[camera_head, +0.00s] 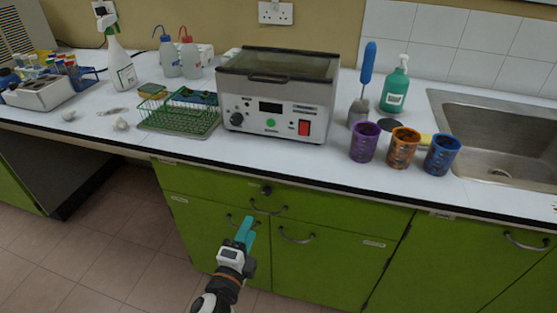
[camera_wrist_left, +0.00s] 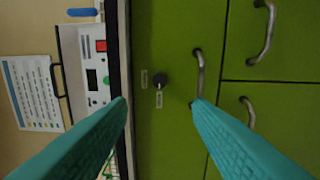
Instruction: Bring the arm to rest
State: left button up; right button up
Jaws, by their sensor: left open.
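My left gripper (camera_head: 245,232) is in front of the green cabinet doors, below the edge of the worktop, in the head view. Its two teal fingers (camera_wrist_left: 160,105) stand apart in the left wrist view, with nothing between them. Behind them the wrist view shows the green cabinet front (camera_wrist_left: 170,40) with a dark knob (camera_wrist_left: 162,81) and metal handles (camera_wrist_left: 198,75). I cannot tell whether the fingers touch the cabinet. My right gripper is not in view.
On the white worktop (camera_head: 285,165) stand a grey machine (camera_head: 275,95), a green wire rack (camera_head: 180,115), and purple (camera_head: 364,142), orange (camera_head: 403,147) and blue (camera_head: 442,154) cups near the front edge. A sink (camera_head: 500,140) is at the right. Floor (camera_head: 90,265) is clear at left.

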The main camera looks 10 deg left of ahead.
pick_arm(q)
jog(key=s+f+n+g+p, duration=0.2)
jog(key=s+f+n+g, duration=0.25)
jog(key=f, duration=0.85)
jog(key=s+f+n+g+p, duration=0.2)
jog(key=s+f+n+g, duration=0.3)
jog(key=f, duration=0.9)
jog(key=s+a+f+n+g+p, duration=0.1)
jog(key=s+f, duration=0.3)
jog(key=s, duration=0.6)
jog(key=s+a+f+n+g+p, duration=0.1)
jog(key=s+a+f+n+g, duration=0.1)
jog(key=s, duration=0.8)
jog(key=s+a+f+n+g+p, duration=0.1)
jog(key=s+a+f+n+g, duration=0.1)
jog(key=s+f, duration=0.6)
jog(key=shift+s+a+f+n+g+y+p, duration=0.35)
jog(key=shift+s+n+g, duration=0.45)
jog(key=shift+g, duration=0.45)
jog(key=shift+r, duration=0.1)
